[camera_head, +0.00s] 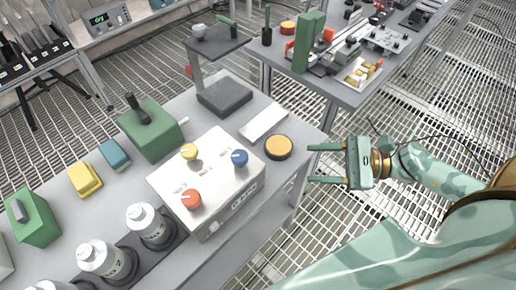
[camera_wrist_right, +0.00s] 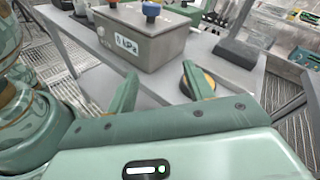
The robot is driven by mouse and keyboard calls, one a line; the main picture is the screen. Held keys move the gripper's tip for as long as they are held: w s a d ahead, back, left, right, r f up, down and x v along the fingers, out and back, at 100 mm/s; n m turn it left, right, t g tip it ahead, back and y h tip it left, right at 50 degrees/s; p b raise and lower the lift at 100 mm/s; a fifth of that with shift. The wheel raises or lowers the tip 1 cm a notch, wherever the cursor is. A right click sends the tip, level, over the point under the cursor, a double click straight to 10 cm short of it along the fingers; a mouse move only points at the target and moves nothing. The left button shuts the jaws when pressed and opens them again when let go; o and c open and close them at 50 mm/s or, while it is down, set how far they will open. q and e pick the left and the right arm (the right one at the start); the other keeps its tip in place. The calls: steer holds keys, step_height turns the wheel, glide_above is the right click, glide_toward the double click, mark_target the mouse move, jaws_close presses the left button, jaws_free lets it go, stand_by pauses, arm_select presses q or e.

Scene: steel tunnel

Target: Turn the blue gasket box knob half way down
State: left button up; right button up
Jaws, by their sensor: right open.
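The gasket box (camera_head: 206,181) is a light grey metal box on the grey bench, with a yellow, a blue and a red-orange knob on top. The blue knob (camera_head: 239,157) is at the box's right side in the head view. In the right wrist view the box (camera_wrist_right: 140,38) stands beyond the fingers, with the blue knob (camera_wrist_right: 151,10) at the top edge. My right gripper (camera_head: 310,164) is open and empty, to the right of the box and apart from it, off the bench's right edge. It also shows in the right wrist view (camera_wrist_right: 160,80). My left gripper is out of view.
A round black and orange piece (camera_head: 278,147) lies on the bench between box and gripper. A second table (camera_head: 335,88) stands behind. Open grating lies to the right.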

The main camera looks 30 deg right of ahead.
step_height(320, 180, up, 3)
steer(key=a+m+y, duration=0.1)
steer(key=m+y, duration=0.1)
steer(key=m+b, duration=0.1)
steer(key=b, duration=0.1)
glide_toward(240, 155)
steer(key=x, duration=0.9)
steer(key=shift+w+a+f, duration=0.15)
steer(key=shift+w+a, duration=0.1)
steer(key=shift+a, duration=0.3)
steer(key=c, duration=0.9)
